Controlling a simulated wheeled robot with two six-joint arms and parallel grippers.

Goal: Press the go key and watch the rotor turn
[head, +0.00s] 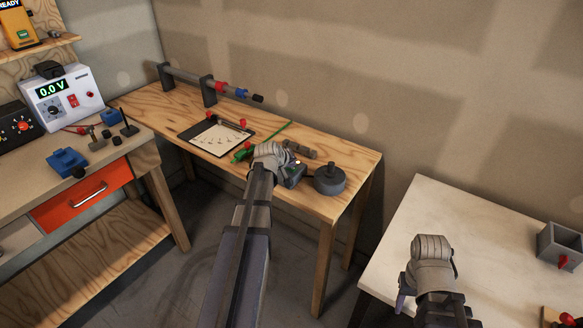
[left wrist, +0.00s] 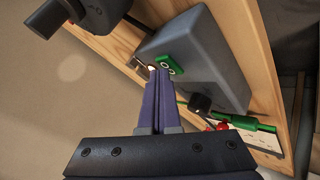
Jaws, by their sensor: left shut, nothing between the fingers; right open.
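A grey control box (head: 292,176) stands on the wooden table, partly hidden behind my left gripper (head: 278,164). The left wrist view shows the box (left wrist: 205,65) close up, with a green key (left wrist: 169,64) on its face. My left gripper (left wrist: 163,73) is shut and empty, its fingertips at the edge of the green key; I cannot tell whether they touch it. A small bright spot (left wrist: 152,69) shows beside the tips. A dark round disc with a raised hub, perhaps the rotor (head: 330,179), stands right of the box. My right gripper (head: 432,265) is open, over the white table.
A paper chart in a dark frame (head: 216,136) and a rail on stands (head: 208,90) are on the wooden table (head: 150,103). The left bench carries a supply reading 0.0 V (head: 60,96) and a blue vice (head: 67,161). A grey bin (head: 560,246) stands on the white table.

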